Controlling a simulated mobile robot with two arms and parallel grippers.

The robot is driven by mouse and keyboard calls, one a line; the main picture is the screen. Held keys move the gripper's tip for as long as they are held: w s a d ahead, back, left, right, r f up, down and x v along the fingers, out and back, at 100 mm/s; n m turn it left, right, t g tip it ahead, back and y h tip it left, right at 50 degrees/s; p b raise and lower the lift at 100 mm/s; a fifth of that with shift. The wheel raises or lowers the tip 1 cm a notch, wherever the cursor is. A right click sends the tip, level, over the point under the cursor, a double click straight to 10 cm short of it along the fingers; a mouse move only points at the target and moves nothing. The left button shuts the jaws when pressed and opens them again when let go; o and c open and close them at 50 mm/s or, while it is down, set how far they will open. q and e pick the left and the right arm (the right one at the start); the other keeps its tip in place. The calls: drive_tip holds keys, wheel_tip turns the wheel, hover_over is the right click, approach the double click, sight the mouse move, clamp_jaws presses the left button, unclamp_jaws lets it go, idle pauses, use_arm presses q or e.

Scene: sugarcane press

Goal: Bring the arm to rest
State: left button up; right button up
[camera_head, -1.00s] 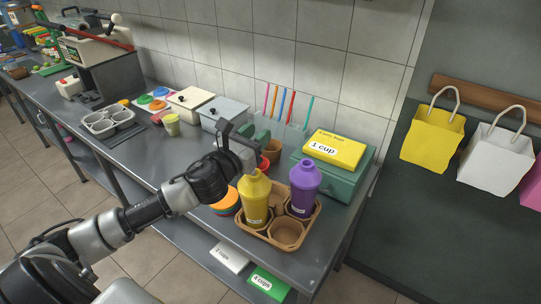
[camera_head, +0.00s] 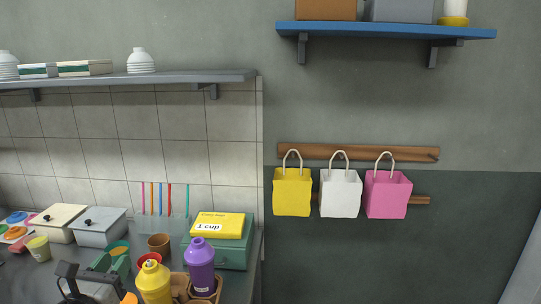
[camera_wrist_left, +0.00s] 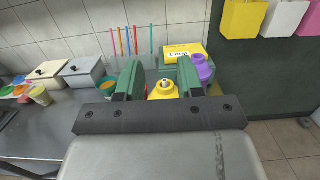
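My left gripper (camera_head: 108,262) shows at the lower left of the head view, with its green fingers above the counter. In the left wrist view its two green fingers (camera_wrist_left: 160,72) stand apart with nothing held between them. The yellow shaker (camera_head: 155,283) stands beyond them in the brown cup carrier (camera_head: 214,296), apart from the fingers. It also shows between the fingers in the left wrist view (camera_wrist_left: 163,90). The purple shaker (camera_head: 200,266) stands in the same carrier, to the right. My right gripper is in neither view.
A green box (camera_head: 235,253) with a yellow "1 cup" pack (camera_head: 217,225) on it stands behind the carrier. Lidded containers (camera_head: 99,227) stand at the left. Yellow, white and pink bags (camera_head: 340,193) hang on the wall rail. A blue shelf (camera_head: 388,30) is above.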

use_arm(q)
drive_tip(key=s+a+f+n+g+y, duration=0.15)
drive_tip(key=s+f+n+g, duration=0.35)
drive_tip(key=f, duration=0.9)
drive_tip(key=s+a+f+n+g+y, duration=0.1)
drive_tip(key=s+a+f+n, duration=0.1)
drive_tip(key=f+n, duration=0.9)
drive_tip(key=s+a+f+n+g+y, duration=0.1)
drive_tip(key=s+a+f+n+g, duration=0.2)
drive_tip(key=f, duration=1.4)
drive_tip(key=s+d+f+n+g, duration=0.3)
drive_tip(key=s+f+n, duration=0.2)
drive_tip(key=s+f, duration=0.4)
drive_tip(key=s+d+f+n+g, duration=0.35)
drive_tip(key=s+f, duration=0.35)
drive_tip(key=s, duration=0.4)
drive_tip(key=s+d+f+n+g+h, duration=0.1)
drive_tip(key=s+d+f+n, duration=0.2)
drive_tip(key=s, duration=0.6)
drive_tip(key=s+d+f+n+g+h, duration=0.1)
drive_tip(key=s+d+f+n, duration=0.2)
drive_tip(key=s, duration=0.5)
drive_tip(key=d+n, duration=0.1)
drive_tip(key=d, duration=0.1)
drive_tip(key=shift+s+d+g, duration=0.35)
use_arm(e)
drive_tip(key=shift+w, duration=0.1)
use_arm(q)
drive_tip(key=shift+f, duration=0.1)
